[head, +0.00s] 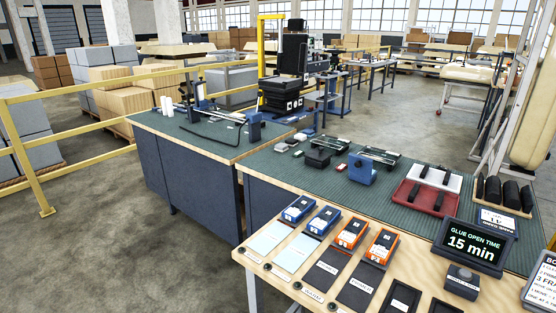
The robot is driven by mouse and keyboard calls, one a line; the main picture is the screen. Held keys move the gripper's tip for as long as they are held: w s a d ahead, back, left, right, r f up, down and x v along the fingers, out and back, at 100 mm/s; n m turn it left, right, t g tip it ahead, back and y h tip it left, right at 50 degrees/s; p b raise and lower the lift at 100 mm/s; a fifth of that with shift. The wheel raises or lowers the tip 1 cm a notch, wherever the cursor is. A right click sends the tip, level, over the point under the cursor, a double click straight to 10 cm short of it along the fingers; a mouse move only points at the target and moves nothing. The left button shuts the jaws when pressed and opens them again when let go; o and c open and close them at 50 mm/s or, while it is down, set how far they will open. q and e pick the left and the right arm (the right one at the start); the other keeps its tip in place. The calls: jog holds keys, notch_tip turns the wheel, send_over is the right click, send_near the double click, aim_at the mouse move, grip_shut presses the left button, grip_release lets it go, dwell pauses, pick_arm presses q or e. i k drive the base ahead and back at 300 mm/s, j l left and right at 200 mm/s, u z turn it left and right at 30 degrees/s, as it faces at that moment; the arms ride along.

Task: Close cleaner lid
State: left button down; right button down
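Neither of my grippers shows in the head view. I cannot tell which thing is the cleaner or its lid. Two blue-and-white boxes (299,209) (321,222) stand at the back of the light wooden table, behind pale sheets (268,237). Two orange-and-white boxes (351,233) (381,247) stand to their right, behind dark sheets (325,272). A larger blue block (362,169) stands on the green mat beyond.
The sign "GLUE OPEN TIME 15 min" (473,246) stands at the right. A red tray (418,198) and white tray (436,180) sit on the green mat (310,178). A second bench (200,165) stands left. A yellow rail (40,170) and open floor lie further left.

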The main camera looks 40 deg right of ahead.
aim_at(363, 166)
jog(key=i+j, duration=0.1)
jog(key=i, duration=0.3)
jog(key=i+j+z, duration=0.15)
jog(key=i, duration=0.3)
jog(key=i+j, duration=0.1)
jog(key=i, duration=0.3)
jog(key=i+z, duration=0.2)
jog(key=z, duration=0.25)
jog(key=i+j+z, duration=0.1)
jog(key=z, duration=0.35)
jog(key=i+j+z, duration=0.2)
jog(key=z, duration=0.25)
jog(key=i+j+z, duration=0.2)
jog(key=z, duration=0.25)
